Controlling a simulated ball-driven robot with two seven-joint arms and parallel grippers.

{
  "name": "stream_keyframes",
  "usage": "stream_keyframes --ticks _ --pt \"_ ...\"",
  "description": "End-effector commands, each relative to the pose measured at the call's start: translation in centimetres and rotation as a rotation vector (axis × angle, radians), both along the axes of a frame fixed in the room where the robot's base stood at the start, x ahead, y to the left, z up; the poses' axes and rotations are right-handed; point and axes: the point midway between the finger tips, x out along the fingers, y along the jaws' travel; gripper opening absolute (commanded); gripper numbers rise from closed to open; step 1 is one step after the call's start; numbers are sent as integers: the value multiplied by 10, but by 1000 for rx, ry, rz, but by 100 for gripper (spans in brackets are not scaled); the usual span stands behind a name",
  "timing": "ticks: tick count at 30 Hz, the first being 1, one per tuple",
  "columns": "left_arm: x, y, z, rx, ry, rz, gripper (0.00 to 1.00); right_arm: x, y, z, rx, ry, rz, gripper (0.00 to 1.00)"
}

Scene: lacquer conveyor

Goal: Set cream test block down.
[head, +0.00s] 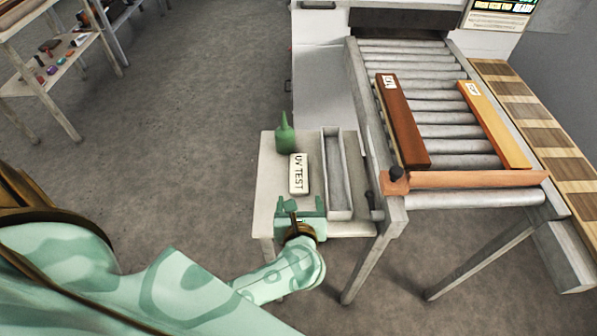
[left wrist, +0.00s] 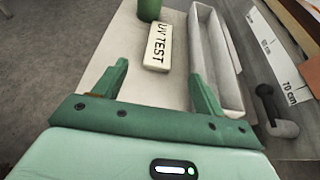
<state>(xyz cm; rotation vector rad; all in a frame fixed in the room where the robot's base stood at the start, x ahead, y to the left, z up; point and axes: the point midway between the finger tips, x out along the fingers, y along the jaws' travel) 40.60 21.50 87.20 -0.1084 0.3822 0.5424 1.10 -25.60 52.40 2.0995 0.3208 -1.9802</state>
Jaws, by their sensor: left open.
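The cream test block (head: 299,174) lies on a small pale side table (head: 268,205), with "UV TEST" lettered on its top. It also shows in the left wrist view (left wrist: 158,47), beyond my fingertips. My left gripper (head: 301,204) is open and empty, just on the near side of the block. In the left wrist view its two green fingers (left wrist: 157,75) are spread wide with bare table between them, and they look apart from the block. My right gripper is in neither view.
A green bottle (head: 285,134) stands behind the block. A long grey tray (head: 346,205) lies close on its right. The roller conveyor (head: 455,133) to the right carries a dark brown board (head: 403,122) and an orange-brown board (head: 494,125). Open floor lies left of the table.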

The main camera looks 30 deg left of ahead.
Motion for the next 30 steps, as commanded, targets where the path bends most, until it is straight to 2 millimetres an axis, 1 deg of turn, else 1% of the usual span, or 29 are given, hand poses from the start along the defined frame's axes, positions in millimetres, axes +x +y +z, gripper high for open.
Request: stream_keyframes --ticks 1,3,6,9,14,17,21,23,26,30 --pt "11 7 -6 5 -3 0 71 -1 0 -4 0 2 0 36" --pt "26 16 -13 5 -1 2 71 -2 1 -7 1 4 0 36" --pt "44 27 -22 5 -1 1 71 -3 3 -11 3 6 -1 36" --pt "56 35 -28 3 1 0 71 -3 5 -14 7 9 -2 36" --pt "66 41 -32 2 1 0 71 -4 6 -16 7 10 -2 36" --pt "76 47 -36 4 -1 1 71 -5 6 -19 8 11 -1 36" --pt "95 58 -46 3 1 0 71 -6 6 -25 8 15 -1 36" --pt "101 61 -48 4 1 -1 71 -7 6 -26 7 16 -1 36" --pt "105 64 -50 1 2 0 71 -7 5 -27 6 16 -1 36" --pt "106 64 -49 0 1 0 71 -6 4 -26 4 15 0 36"
